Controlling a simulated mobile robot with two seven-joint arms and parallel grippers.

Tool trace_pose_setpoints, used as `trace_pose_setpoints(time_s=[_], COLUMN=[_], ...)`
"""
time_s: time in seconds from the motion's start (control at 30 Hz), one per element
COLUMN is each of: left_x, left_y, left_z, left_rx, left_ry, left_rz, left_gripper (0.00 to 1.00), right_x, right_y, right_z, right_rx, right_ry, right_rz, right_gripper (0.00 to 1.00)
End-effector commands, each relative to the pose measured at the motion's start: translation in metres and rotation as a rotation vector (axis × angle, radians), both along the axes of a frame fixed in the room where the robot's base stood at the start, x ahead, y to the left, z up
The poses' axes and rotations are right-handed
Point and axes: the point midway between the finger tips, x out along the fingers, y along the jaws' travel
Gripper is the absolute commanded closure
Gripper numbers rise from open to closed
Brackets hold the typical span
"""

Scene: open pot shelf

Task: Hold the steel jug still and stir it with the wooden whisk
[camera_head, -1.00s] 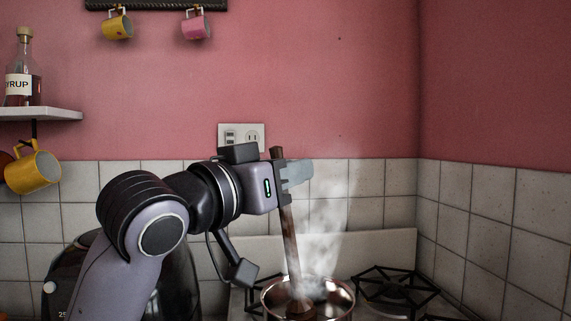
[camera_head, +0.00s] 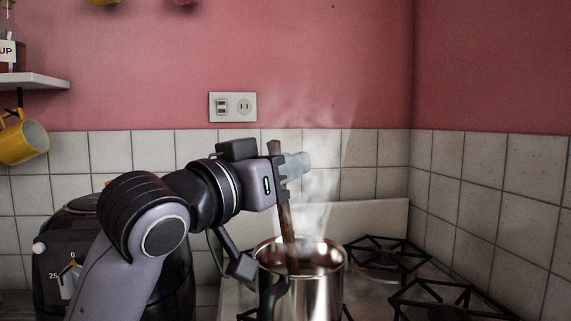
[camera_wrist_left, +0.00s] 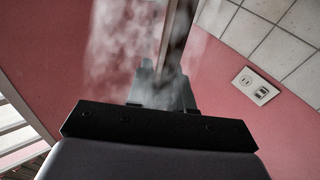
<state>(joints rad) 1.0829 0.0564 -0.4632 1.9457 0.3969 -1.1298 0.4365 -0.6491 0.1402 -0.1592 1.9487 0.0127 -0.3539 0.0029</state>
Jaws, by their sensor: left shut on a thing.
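My left gripper (camera_head: 284,168) is shut on the upper part of the wooden whisk (camera_head: 286,226), above the jug. The whisk's shaft runs down, slightly tilted, into the jug, and its lower end is hidden inside. In the left wrist view the whisk's shaft (camera_wrist_left: 176,38) rises between the fingers, partly veiled by steam. My right gripper does not show.
Black burner grates (camera_head: 385,256) lie right of the jug. A dark appliance with a dial (camera_head: 70,278) stands at the left behind my arm. A tiled wall and a socket plate (camera_head: 233,107) are behind. A yellow mug (camera_head: 22,140) hangs under a shelf (camera_head: 36,82) at far left.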

Motion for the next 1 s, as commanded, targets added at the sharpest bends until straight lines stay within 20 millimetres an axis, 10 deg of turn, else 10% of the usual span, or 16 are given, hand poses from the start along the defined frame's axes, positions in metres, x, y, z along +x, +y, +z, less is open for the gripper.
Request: trace_pose_setpoints(time_s=[0.1,1.0], left_x=[0.000,-0.053], left_y=[0.000,0.039], left_z=[0.000,-0.008], left_rx=[-0.001,-0.001], left_ry=[-0.001,-0.001], left_rz=[0.000,0.000], left_gripper=[0.50,0.50], right_x=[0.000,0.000], right_y=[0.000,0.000], right_z=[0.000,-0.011], right_rx=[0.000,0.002], right_ry=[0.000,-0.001], right_rz=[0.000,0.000], right_gripper=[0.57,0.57])
